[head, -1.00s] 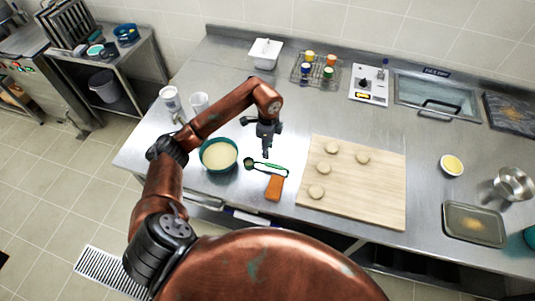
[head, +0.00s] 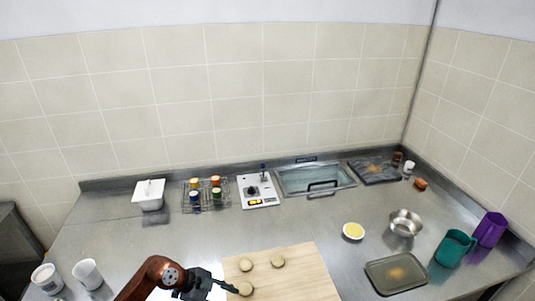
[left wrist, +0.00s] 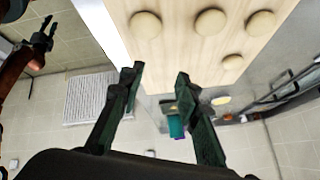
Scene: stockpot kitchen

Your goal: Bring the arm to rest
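My left arm comes in at the bottom of the head view. Its gripper (head: 228,287) is by the left edge of the cutting board (head: 308,270), pointing right. In the left wrist view my left gripper (left wrist: 158,75) has its two fingers spread with nothing between them. The board (left wrist: 185,45) with several round dough pieces fills the top of that view. My right gripper (left wrist: 45,32) shows small at the upper left of the left wrist view, away from the board; whether it is open is not clear. It is not in the head view.
White cups (head: 88,273) stand at the counter's left. A spice rack (head: 205,194), a scale (head: 258,190) and a sink (head: 315,178) line the back. A yellow-filled bowl (head: 353,231), a metal bowl (head: 405,223), a tray (head: 396,273) and a teal mug (head: 454,248) are right.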

